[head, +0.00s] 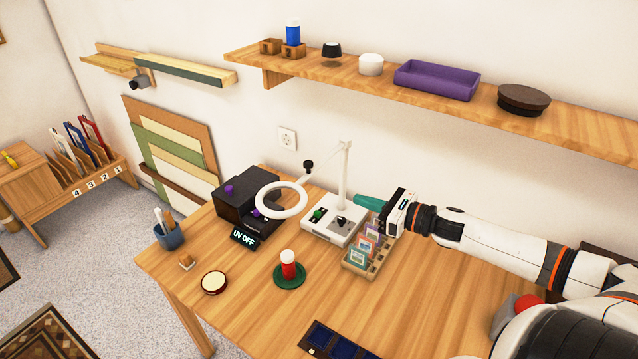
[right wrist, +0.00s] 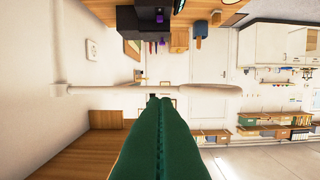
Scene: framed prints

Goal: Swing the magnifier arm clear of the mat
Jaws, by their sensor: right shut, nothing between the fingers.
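The magnifier has a white ring (head: 283,212) out to the left, near the dark UV box, and a thin white post (head: 345,178) on a white base (head: 324,232). My right gripper (head: 358,200) is shut and empty, its green fingers pointing left just beside the post. In the right wrist view the shut fingers (right wrist: 160,100) reach toward the white magnifier arm (right wrist: 110,90), which crosses the picture; I cannot tell whether they touch. A dark blue panelled piece (head: 338,343) lies at the table's front; I cannot tell whether it is the mat. My left gripper is out of view.
A card rack (head: 368,255) stands close below my right gripper. A red bottle on a green round base (head: 289,276), a round tin (head: 214,281) and a pen cup (head: 168,235) stand on the table. A wall shelf (head: 430,98) runs above.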

